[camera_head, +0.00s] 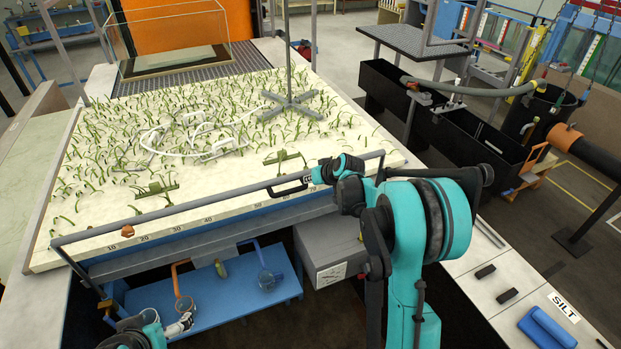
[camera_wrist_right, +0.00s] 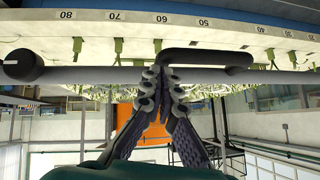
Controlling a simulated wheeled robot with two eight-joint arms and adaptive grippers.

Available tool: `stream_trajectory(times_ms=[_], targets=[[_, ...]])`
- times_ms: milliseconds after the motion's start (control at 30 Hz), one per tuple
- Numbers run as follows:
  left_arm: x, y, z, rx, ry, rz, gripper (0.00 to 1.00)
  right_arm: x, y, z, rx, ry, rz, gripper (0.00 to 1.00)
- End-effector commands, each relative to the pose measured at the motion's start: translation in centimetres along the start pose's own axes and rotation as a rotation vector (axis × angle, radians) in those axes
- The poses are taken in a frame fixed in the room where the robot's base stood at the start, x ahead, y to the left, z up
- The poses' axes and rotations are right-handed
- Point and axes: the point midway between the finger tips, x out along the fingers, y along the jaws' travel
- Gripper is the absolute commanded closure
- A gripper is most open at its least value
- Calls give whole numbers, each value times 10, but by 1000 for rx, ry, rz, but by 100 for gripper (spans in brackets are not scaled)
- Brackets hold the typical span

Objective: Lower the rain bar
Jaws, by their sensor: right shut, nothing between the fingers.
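The rain bar (camera_head: 210,203) is a long grey tube along the front edge of the sand bed, just above the number scale. A dark handle (camera_head: 289,190) sits on its right half. In the right wrist view the bar (camera_wrist_right: 75,77) runs straight across, with the black handle (camera_wrist_right: 207,57) beside it. My right gripper (camera_head: 318,174) is at the bar by the handle's right end. Its fingers (camera_wrist_right: 163,78) are together, overlapping the bar in view with nothing between them; contact is unclear. My left gripper (camera_head: 187,321) is low at the bottom left, away from the bar; its fingers are too small to judge.
The bed (camera_head: 110,165) holds many green stalks, a white looped pipe (camera_head: 200,135) and a grey stand (camera_head: 290,105). Below the bar are a blue shelf (camera_head: 225,305) and a grey box (camera_head: 330,252). A SILT label (camera_head: 564,307) lies on the right ledge.

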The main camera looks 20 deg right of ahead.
Motion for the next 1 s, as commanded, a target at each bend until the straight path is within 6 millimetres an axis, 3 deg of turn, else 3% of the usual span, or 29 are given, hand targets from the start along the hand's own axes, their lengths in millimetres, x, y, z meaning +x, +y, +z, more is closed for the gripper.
stream_trajectory(times_ms=[167, 367, 1000], targets=[[2, 0, 2, 0, 0, 0, 9, 2, 1, 2, 0, 0, 0, 100], [22, 0, 15, 0, 0, 0, 9, 22, 6, 22, 0, 0, 0, 100], [148, 0, 106, 0, 0, 0, 9, 163, 46, 164, 0, -1, 0, 100]])
